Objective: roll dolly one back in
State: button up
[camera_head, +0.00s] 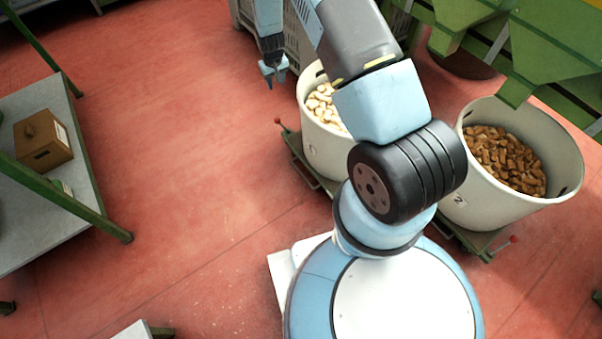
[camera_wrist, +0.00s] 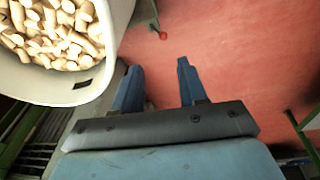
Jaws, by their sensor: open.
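The left dolly (camera_head: 298,160) is a low green frame under a white tub (camera_head: 322,150) of pale corks; my arm hides part of both. A mark on this tub is too small to read. The dolly has a red-knobbed handle (camera_head: 279,123) at its left corner. In the wrist view the tub (camera_wrist: 100,88) fills the upper left, and the red knob (camera_wrist: 163,36) shows at the top, ahead of the fingers. My gripper (camera_head: 273,73) is open and empty, apart from the knob, above the floor beyond the tub's left side. Its fingers also show in the wrist view (camera_wrist: 158,72).
A second tub (camera_head: 482,208), marked 2, holds brown corks on its dolly (camera_head: 470,240) at right. Green machinery (camera_head: 460,25) overhangs the top right. A grey crate (camera_head: 300,45) stands behind the first tub. A table (camera_head: 30,220) with a box is at left. Red floor between is clear.

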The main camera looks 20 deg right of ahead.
jog(key=s+f, duration=0.2)
jog(key=f, duration=0.7)
jog(key=s+f, duration=0.2)
jog(key=f, duration=0.8)
jog(key=n+g+h, duration=0.1)
jog(key=n, duration=0.1)
send_near(302, 175)
jog(key=f, duration=0.5)
jog(key=d+f, duration=0.1)
jog(key=f, duration=0.2)
jog(key=shift+w+d+f, duration=0.1)
jog(key=shift+w+f, duration=0.05)
jog(key=shift+w, duration=0.15)
grip_shut()
